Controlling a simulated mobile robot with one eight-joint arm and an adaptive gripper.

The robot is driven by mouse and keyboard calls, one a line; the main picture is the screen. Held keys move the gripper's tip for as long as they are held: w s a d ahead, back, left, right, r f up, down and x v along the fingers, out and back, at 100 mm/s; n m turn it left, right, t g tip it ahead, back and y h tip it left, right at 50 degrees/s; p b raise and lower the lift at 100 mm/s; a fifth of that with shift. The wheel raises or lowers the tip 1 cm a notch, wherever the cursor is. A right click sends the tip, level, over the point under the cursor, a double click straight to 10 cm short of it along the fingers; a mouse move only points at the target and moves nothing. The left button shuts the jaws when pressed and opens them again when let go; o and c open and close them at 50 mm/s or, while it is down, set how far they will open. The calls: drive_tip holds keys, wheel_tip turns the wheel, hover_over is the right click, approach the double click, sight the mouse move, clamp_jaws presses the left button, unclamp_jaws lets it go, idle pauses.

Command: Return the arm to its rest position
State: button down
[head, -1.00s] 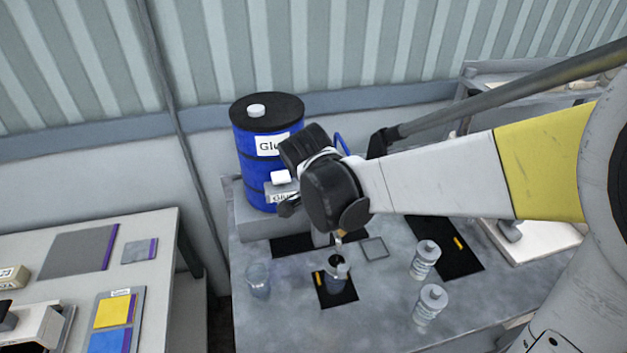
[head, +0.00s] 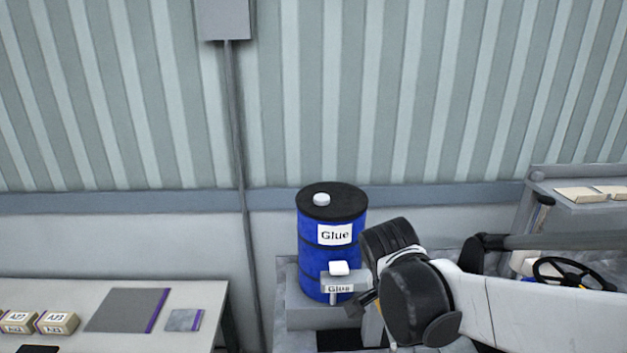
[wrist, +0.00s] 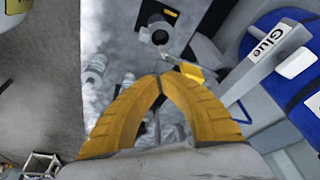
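My arm reaches in from the right in the head view, with its black wrist joints beside the blue glue drum (head: 331,262). My gripper (head: 364,303) is close to the right of the drum's small "Glue" sign and white-topped tap (head: 338,281). In the wrist view, the two yellow fingers of my gripper (wrist: 158,79) meet at their tips, and nothing shows held between them. A dark open jar (wrist: 160,35) on a black mat lies beyond the fingertips. A pale bottle (wrist: 95,69) is to the left. The arm's base end is out of view.
The drum stands on a grey block (head: 308,316). A left table (head: 190,290) holds labelled boxes (head: 57,322) and grey sheets (head: 127,309). A shelf (head: 600,180) and black handwheel (head: 573,272) are at the right. Free wall space lies above the arm.

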drive_tip(key=s+f+n+t+y+b, duration=0.3)
drive_tip(key=s+f+n+t+b, duration=0.2)
drive_tip(key=s+f+n+b, duration=0.4)
drive_tip(key=shift+s+a+f+n+b, duration=0.2)
drive_tip(key=shift+f+n+b, duration=0.95)
drive_tip(key=shift+b, duration=1.7)
